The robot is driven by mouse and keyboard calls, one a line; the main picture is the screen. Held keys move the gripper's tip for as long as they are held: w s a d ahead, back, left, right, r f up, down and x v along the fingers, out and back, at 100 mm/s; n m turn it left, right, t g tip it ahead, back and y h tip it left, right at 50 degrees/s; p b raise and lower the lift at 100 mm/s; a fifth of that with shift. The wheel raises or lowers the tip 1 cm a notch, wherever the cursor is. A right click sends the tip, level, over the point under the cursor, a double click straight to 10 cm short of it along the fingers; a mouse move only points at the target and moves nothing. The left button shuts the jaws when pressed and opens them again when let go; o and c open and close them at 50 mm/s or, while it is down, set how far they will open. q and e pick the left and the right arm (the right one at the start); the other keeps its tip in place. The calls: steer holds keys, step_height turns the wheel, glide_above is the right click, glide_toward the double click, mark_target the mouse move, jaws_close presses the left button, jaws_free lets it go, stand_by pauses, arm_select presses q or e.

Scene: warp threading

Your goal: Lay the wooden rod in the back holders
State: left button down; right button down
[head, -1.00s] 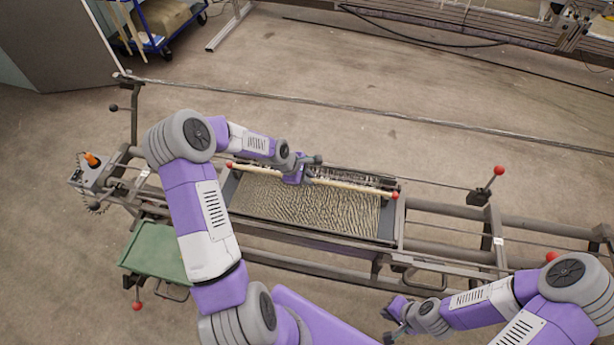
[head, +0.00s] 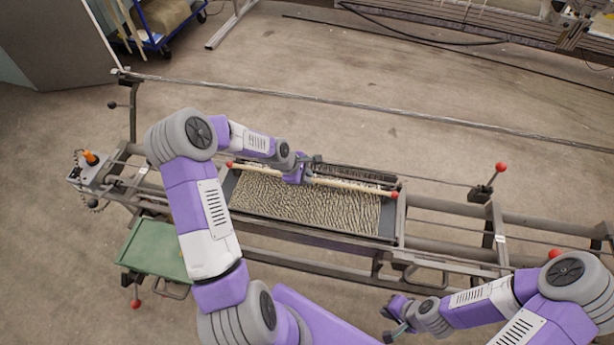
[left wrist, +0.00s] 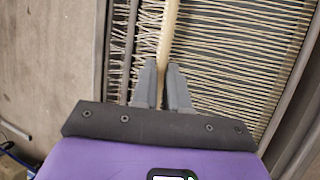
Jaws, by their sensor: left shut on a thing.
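The pale wooden rod (head: 350,186) lies lengthwise over the back part of the warp frame (head: 392,222), above the cream threads, with red at both ends. My left gripper (head: 304,172) is over the rod near its middle and is shut on it. In the left wrist view the rod (left wrist: 168,30) runs between the two grey fingers (left wrist: 163,72), over the threads. I cannot make out the back holders or tell whether the rod's ends touch them. My right gripper (head: 388,335) is low at the right front, away from the rod; its jaws are too small to read.
A green tray (head: 150,250) is at the front left of the machine, and a control box with an orange knob (head: 90,158) is at its left end. Red-knobbed levers (head: 501,167) stand at the right. Long rails extend right of the frame.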

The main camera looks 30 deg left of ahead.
arm_select(q)
steer(key=c, duration=1.1)
jaws_free()
steer(key=v, duration=0.7)
steer(key=shift+s+a+r+p, duration=0.1)
steer(key=shift+r+p, duration=0.15)
steer(key=shift+p, duration=0.05)
